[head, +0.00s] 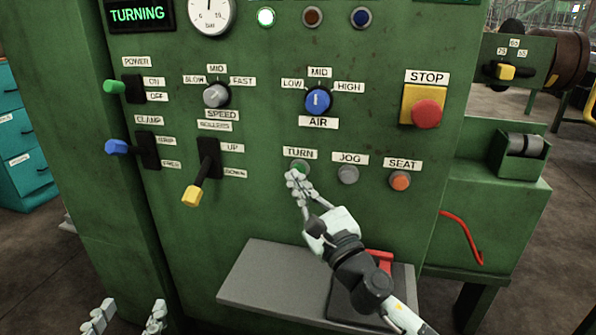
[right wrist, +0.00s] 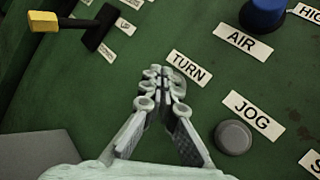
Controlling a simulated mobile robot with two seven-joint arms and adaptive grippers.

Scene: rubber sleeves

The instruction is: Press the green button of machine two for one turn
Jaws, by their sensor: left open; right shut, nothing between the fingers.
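The green machine's panel (head: 260,210) fills the head view. Its green TURN button (head: 300,165) sits below the AIR knob and is partly covered by my right gripper. My right gripper (head: 294,178) is shut and empty, with its tips at the TURN button; whether they touch it I cannot tell. In the right wrist view the shut fingertips (right wrist: 163,73) lie just left of the TURN label (right wrist: 188,68), and the button is hidden behind them. My left gripper (head: 125,318) is open and empty at the bottom left.
Right of TURN are the grey JOG button (head: 348,175), orange SEAT button (head: 400,181) and red STOP button (head: 426,113). The yellow-tipped rollers lever (head: 192,196) sticks out on the left. A grey shelf (head: 265,285) juts out below, under my right arm.

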